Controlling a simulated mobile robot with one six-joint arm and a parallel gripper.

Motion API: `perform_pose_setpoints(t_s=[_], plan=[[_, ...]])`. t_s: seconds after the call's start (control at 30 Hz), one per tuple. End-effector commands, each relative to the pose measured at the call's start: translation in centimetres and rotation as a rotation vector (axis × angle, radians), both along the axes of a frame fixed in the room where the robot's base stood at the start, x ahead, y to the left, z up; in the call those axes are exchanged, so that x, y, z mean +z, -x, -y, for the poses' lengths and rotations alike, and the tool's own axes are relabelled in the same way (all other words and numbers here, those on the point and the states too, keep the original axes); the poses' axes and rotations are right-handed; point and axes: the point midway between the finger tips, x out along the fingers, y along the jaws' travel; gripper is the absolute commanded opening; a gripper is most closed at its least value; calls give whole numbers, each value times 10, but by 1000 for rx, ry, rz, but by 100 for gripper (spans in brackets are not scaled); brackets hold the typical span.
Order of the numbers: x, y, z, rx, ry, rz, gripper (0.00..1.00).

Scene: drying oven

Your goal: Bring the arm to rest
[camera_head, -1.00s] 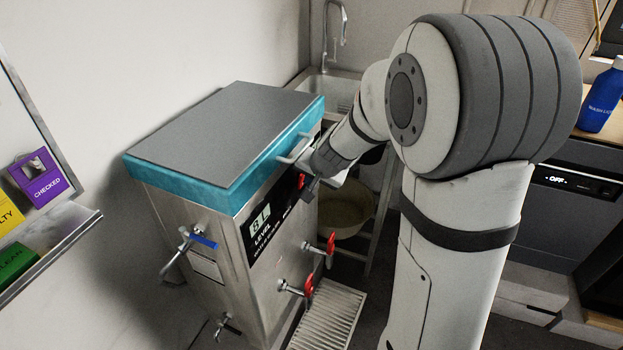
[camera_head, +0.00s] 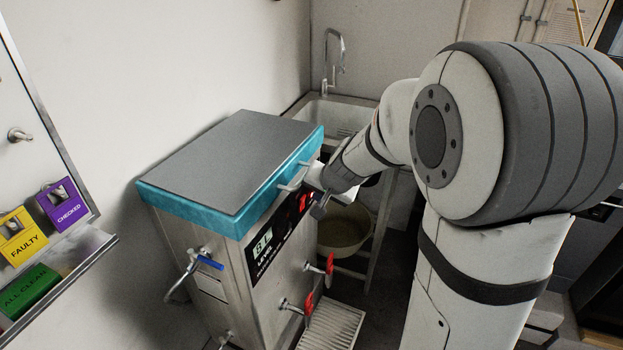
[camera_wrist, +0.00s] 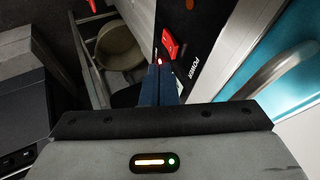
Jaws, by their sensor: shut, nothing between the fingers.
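My arm reaches from the right in the head view toward the front of a steel machine with a grey top and a teal rim (camera_head: 190,205). My gripper (camera_head: 318,205) is close to the machine's black front panel, below the metal handle on the rim. In the wrist view my gripper (camera_wrist: 158,70) is shut, with nothing between its fingers. Its tips appear close to a red power switch (camera_wrist: 171,46), which also shows in the head view (camera_head: 303,199). I cannot tell whether they touch it.
Red-handled taps (camera_head: 309,308) and a blue-handled tap (camera_head: 210,262) stick out of the machine. A drip grate (camera_head: 335,326) lies below. A sink (camera_head: 335,112) and a round bucket (camera_head: 343,230) are behind. A shelf with coloured bins (camera_head: 60,258) is at the left.

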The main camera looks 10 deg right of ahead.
Motion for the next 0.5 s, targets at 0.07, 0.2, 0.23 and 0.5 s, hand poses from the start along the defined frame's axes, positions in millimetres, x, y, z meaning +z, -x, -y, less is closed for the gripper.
perform_pose_setpoints(t_s=[0.07,0.2,0.23,0.5], plan=[[0,0,0,0,0,0,0],[14,10,-4,32,9,-7,0],[20,16,-6,48,13,-10,0],[102,130,-17,315,156,-136,0]])
